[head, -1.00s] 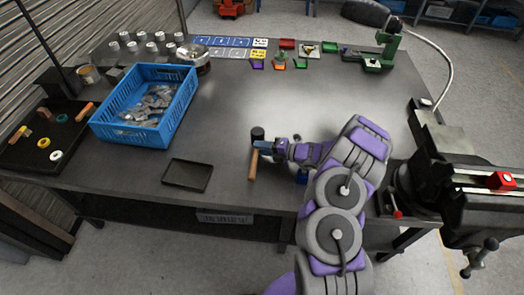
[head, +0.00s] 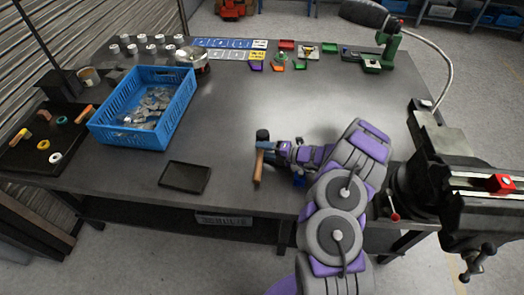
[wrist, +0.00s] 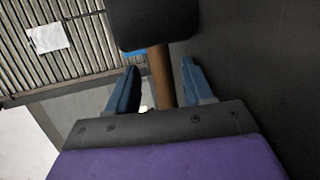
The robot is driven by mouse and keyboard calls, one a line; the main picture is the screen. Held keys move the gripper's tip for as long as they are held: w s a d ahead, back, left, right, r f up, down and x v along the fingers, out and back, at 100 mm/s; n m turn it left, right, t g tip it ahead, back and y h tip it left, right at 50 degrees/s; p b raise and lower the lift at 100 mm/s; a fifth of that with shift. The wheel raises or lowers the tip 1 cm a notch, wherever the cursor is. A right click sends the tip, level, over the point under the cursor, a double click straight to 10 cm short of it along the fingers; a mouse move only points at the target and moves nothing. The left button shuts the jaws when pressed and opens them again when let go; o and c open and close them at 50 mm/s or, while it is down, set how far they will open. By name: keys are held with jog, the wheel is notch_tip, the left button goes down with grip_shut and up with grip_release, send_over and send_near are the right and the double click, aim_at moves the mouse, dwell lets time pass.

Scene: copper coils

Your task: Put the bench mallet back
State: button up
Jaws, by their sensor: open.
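The bench mallet has a black head and a wooden handle (head: 259,166). In the head view it is at the front middle of the bench, with the handle pointing toward the front edge. In the wrist view its black head (wrist: 152,22) is at the top and the handle (wrist: 158,75) runs between the two blue fingers. My gripper (head: 267,147) is around the handle just below the head. The fingers (wrist: 158,88) are open, with gaps visible beside the handle. I cannot tell whether the mallet rests on the bench.
A shallow dark tray (head: 185,177) lies left of the mallet. A blue crate (head: 110,132) of metal parts and a black tray (head: 22,160) with tape rolls are farther left. A vise (head: 450,175) stands at the right. The bench middle (head: 285,100) is clear.

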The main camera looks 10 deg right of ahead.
jog(key=shift+s+d, duration=0.1)
jog(key=shift+d, duration=0.25)
jog(key=p+v, duration=0.3)
jog(key=v, duration=0.8)
jog(key=shift+s+r, duration=0.1)
jog(key=shift+a+r+n, duration=0.15)
jog(key=shift+r+n, duration=0.15)
jog(key=s+a+r+n+g+y, duration=0.1)
jog(key=s+a+r+n+g, duration=0.3)
jog(key=a+r+n, duration=0.45)
jog(key=s+a+r+n+g, duration=0.4)
jog(key=a+r+n+g, duration=0.1)
jog(key=a+r+n, duration=0.35)
jog(key=s+a+r+n+g+h, duration=0.15)
jog(key=s+r+n+h, duration=0.25)
jog(key=s+n, duration=0.5)
jog(key=s+a+r+n+g+h, duration=0.15)
jog(key=s+r+n+h, duration=0.25)
jog(key=s+n, duration=0.55)
jog(key=s+d+n+t+h, duration=0.1)
jog(key=s+d+n+h, duration=0.5)
jog(key=s+d, duration=0.4)
jog(key=s+r, duration=0.1)
jog(key=s, duration=0.2)
jog(key=shift+s+t, duration=0.3)
jog(key=shift+t, duration=0.1)
